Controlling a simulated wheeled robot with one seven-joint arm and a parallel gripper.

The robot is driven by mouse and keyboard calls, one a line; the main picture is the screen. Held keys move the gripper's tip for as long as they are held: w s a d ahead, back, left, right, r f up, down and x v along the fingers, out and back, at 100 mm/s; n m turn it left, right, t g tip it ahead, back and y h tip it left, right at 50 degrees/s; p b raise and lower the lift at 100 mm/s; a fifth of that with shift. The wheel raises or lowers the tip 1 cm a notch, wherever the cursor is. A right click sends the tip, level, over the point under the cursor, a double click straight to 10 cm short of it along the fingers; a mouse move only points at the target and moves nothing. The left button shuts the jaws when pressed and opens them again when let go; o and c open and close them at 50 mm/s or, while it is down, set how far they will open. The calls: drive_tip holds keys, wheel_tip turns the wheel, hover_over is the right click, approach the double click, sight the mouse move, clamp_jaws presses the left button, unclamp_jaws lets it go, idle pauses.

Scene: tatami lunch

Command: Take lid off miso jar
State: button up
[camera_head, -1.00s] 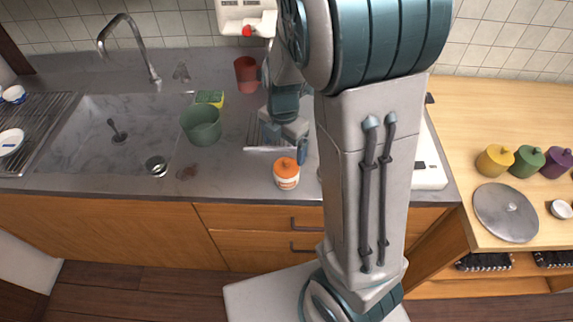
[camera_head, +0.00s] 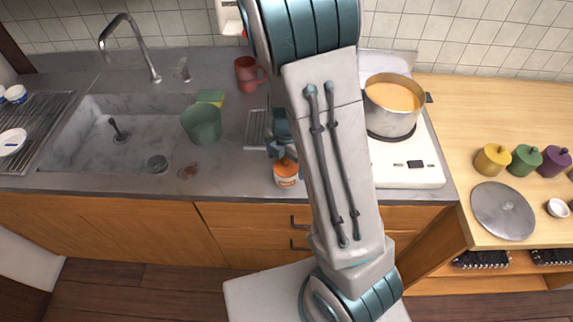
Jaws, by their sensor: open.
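A small white jar with an orange label and an orange knobbed lid (camera_head: 286,167), which I take for the miso jar (camera_head: 287,182), stands upright near the front edge of the grey counter. The lid is on it. My gripper (camera_head: 280,151) is open just behind and above the lid. My own arm hides much of the gripper, so I cannot tell whether a finger touches the lid.
A pot of orange soup (camera_head: 393,97) sits on the white stove (camera_head: 415,172) at right. A green tub (camera_head: 201,124), sponge (camera_head: 210,97) and red mug (camera_head: 246,73) stand left of my arm by the sink (camera_head: 75,150).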

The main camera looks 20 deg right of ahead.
drive_tip(key=c, duration=1.1)
drive_tip(key=shift+o, duration=0.2)
